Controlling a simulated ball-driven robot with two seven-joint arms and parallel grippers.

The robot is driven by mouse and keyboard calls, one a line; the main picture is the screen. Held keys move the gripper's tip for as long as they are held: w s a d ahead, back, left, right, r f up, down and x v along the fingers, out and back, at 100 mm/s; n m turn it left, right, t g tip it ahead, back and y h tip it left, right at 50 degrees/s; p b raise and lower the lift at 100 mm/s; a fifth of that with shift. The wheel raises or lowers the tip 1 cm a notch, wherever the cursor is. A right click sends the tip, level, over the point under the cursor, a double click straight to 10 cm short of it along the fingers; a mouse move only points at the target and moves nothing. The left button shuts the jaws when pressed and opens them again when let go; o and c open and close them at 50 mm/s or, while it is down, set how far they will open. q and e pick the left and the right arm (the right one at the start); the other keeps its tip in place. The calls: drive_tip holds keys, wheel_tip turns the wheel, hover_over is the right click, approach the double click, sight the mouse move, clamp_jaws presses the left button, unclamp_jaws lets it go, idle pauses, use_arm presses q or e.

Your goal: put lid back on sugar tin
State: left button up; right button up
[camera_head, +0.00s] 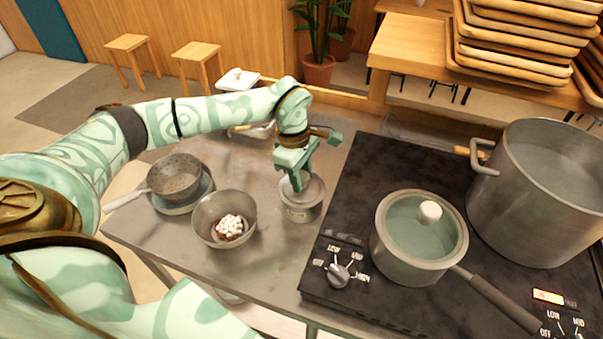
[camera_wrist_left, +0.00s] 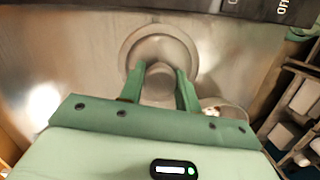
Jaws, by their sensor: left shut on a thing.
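The sugar tin (camera_head: 302,212) is a small round metal tin with a label on its front. It stands upright on the steel counter, just left of the stove. My left gripper (camera_head: 297,183) points down at the tin's top, its fingers shut on the lid. In the left wrist view, the round grey lid (camera_wrist_left: 160,42) shows beyond the two green fingers (camera_wrist_left: 160,88), which sit on either side of its middle part. The lid is over the tin's mouth; the fingers partly hide it, and I cannot tell whether it is fully seated. My right gripper is out of view.
Left of the tin stand a metal bowl with white topping (camera_head: 209,215) and a small pan (camera_head: 174,178) on a plate. Right, the black stove (camera_head: 345,215) holds a lidded saucepan (camera_head: 405,262) and a large pot (camera_head: 540,215). Bare counter (camera_head: 265,265) lies in front of the tin.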

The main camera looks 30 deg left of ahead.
use_arm(q)
drive_tip(key=shift+f, duration=0.15)
idle(0.8)
drive_tip(key=o, duration=1.7)
drive_tip(key=shift+r+p, duration=3.15)
drive_tip(key=shift+r, duration=0.4)
clamp_jaws()
